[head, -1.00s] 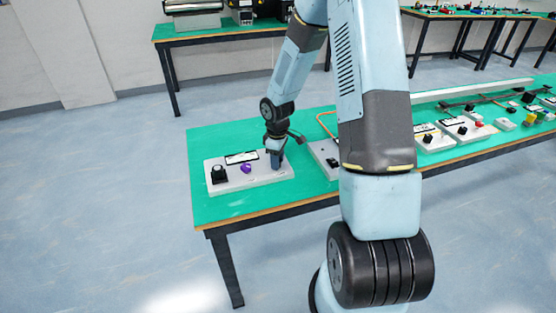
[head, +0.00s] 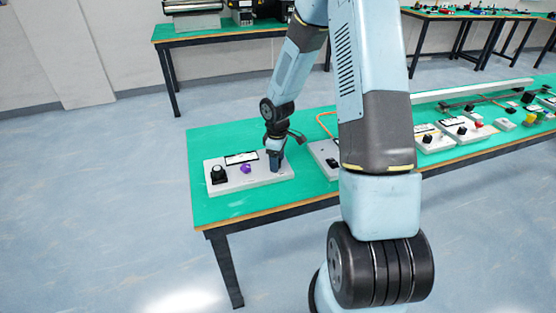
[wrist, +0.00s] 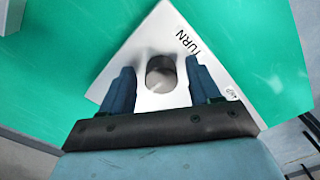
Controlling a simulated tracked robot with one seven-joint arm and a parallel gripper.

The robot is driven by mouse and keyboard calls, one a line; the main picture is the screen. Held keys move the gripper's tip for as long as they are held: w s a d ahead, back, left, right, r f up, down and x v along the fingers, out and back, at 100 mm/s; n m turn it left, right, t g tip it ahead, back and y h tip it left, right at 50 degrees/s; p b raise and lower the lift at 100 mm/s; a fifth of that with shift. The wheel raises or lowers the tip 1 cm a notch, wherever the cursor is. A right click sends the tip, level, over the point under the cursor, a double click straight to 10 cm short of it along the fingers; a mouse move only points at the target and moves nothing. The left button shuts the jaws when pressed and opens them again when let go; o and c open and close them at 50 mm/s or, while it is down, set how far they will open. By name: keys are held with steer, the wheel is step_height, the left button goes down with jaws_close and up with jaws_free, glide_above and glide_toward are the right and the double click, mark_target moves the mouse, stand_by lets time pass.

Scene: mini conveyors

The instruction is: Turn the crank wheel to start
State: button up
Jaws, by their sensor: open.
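A white control panel (head: 238,184) lies on the green table, with a black knob (head: 219,174) at its left and a purple knob (head: 246,168) in the middle. My gripper (head: 275,167) points down over the panel's right end. In the wrist view, my gripper (wrist: 161,88) is open, with one dark blue finger on each side of a round grey knob-like part (wrist: 161,74), perhaps the crank wheel. It stands on the white panel beside the word "TURN" (wrist: 193,47). I cannot tell whether the fingers touch it. In the head view the gripper hides this part.
The green table (head: 225,208) runs to the right, with another panel (head: 325,157) close to my gripper and partly behind my arm. More panels with knobs (head: 460,130) stand farther right. The table's front left corner is bare.

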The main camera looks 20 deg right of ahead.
step_height(320, 180, up, 14)
steer(key=shift+f, duration=0.15)
stand_by(0.5)
stand_by(0.3)
steer(key=s+r+m+t+h, duration=0.1)
steer(key=s+r+m, duration=0.2)
steer(key=s+r, duration=0.4)
steer(key=s+r+m+t, duration=0.15)
steer(key=s+r, duration=0.25)
steer(key=r, duration=0.5)
steer(key=s+r+m+t, duration=0.1)
steer(key=s+r+m, duration=0.1)
steer(key=s, duration=0.3)
steer(key=s+r+m+t, duration=0.1)
steer(key=s+r+m, duration=0.1)
steer(key=s, duration=0.4)
steer(key=s+r+m+t+y, duration=0.1)
steer(key=s+r+m, duration=0.1)
steer(key=s+r, duration=0.2)
steer(key=shift+s, duration=1.05)
steer(key=shift+o, duration=0.2)
steer(key=shift+w+a, duration=0.1)
